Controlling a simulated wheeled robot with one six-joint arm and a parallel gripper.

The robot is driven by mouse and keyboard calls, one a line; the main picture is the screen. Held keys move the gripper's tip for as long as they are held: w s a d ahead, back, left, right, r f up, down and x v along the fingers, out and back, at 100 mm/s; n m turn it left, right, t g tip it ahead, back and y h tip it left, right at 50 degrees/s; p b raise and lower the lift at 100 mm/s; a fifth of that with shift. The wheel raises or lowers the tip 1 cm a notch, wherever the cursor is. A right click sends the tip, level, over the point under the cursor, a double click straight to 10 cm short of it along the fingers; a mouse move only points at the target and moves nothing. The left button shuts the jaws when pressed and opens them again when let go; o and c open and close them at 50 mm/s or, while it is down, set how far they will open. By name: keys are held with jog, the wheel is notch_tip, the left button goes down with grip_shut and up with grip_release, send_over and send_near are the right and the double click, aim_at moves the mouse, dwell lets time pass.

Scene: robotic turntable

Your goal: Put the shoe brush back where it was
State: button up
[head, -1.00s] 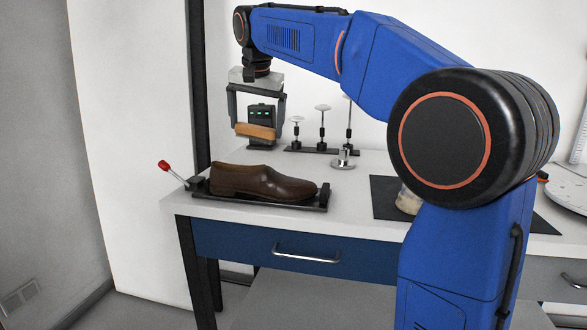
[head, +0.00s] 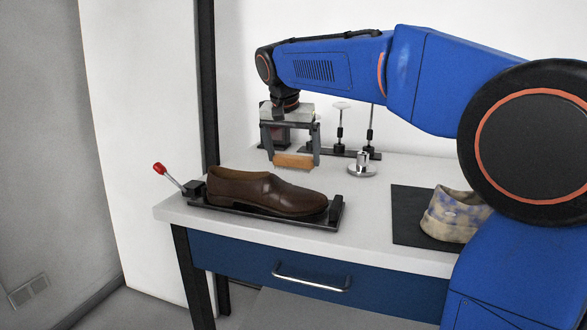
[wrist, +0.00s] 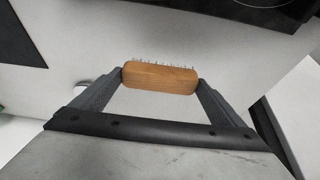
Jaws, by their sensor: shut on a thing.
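The shoe brush (head: 293,161) has a tan wooden back. In the wrist view the brush (wrist: 160,77) lies crosswise between the fingertips, with a row of bristles along its far edge. My gripper (head: 292,158) is shut on the brush by its two ends and points down. In the head view it is behind the brown shoe, over the back part of the white table. I cannot tell whether the brush touches the table top.
A brown shoe (head: 262,192) sits on a black holder with a red-knobbed lever (head: 159,169). A metal disc with a post (head: 362,168) stands right of the brush. Behind is a black rack (head: 340,152) with upright stems. A patterned shoe (head: 453,214) rests on a dark mat (head: 408,203).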

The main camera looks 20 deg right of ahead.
aim_at(291, 160)
jog(key=shift+f, duration=1.95)
jog(key=shift+f, duration=0.1)
jog(key=o, duration=0.8)
jog(key=shift+o, duration=0.2)
jog(key=v, duration=1.2)
jog(key=shift+s, duration=0.1)
